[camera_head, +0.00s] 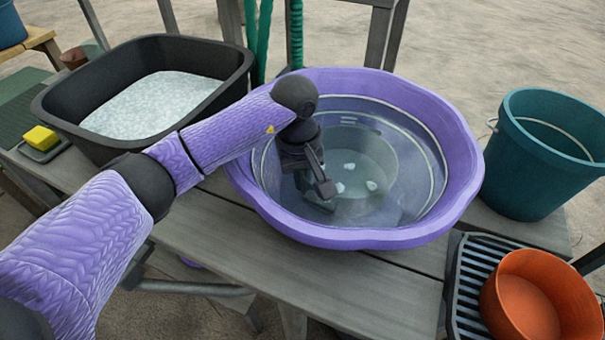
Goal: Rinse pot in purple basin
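The purple basin (462,190) stands on the wooden table and holds clear water with a few small white patches. My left arm comes in from the left over the basin's rim. My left gripper (318,188) points down inside the basin, left of its middle, with its tips low at or in the water. The dark fingers overlap, and I cannot tell whether they are open or hold anything. No pot shows clearly in the basin. An orange pot (540,300) sits on a black slatted rack (468,275) at the lower right. My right gripper is out of view.
A black tub (50,110) of foamy white contents stands left of the basin. A yellow sponge (41,138) lies at the far left. A teal bucket (530,185) stands right of the basin. The grey table planks (350,290) in front are clear.

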